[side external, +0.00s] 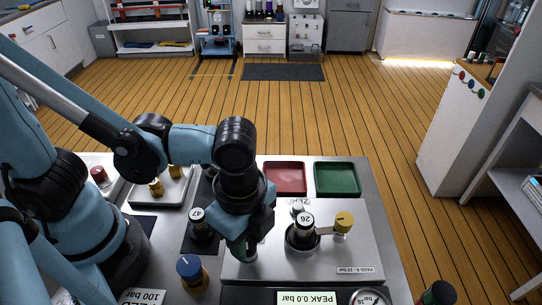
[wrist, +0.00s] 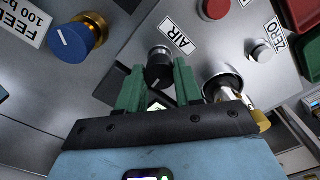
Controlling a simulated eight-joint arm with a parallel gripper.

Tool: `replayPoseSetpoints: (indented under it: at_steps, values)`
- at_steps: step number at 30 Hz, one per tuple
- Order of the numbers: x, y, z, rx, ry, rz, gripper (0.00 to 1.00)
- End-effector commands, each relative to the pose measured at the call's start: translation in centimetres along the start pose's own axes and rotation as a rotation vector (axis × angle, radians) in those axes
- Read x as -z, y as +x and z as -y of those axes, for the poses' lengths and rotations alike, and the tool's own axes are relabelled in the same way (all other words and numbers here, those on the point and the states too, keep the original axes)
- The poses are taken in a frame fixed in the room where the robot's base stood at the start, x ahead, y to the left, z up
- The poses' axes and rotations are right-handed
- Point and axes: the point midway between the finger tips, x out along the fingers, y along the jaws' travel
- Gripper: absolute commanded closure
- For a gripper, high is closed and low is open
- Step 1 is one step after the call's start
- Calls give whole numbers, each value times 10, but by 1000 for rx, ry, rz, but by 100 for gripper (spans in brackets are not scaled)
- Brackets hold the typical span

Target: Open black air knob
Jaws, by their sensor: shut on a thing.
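The black air knob (wrist: 157,76) shows in the wrist view beside the AIR label (wrist: 179,40), on a metal fitting on the grey panel. My gripper (wrist: 158,72) has its two green fingers on either side of the knob, shut on it. In the side external view my gripper (side external: 243,247) points down at the panel (side external: 270,262); its fingers and wrist hide the knob there.
A blue knob (side external: 190,268) stands left of my gripper. A cylinder marked 26 (side external: 304,227) and a yellow knob (side external: 343,222) stand close on the right. Red (side external: 284,178) and green (side external: 337,178) trays lie behind. A cylinder marked 41 (side external: 198,222) is at left.

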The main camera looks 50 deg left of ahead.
Motion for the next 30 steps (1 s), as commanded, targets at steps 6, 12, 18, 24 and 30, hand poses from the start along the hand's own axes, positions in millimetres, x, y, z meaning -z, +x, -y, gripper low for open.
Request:
replayPoseSetpoints:
  at_steps: [6,12,18,24,30]
  values:
    - [0,0,0,1,-185,1,96]
    - [0,0,0,1,-375,1,96]
    - [0,0,0,1,-565,1,96]
    - [0,0,0,1,-754,1,96]
    - [0,0,0,1,-929,1,96]
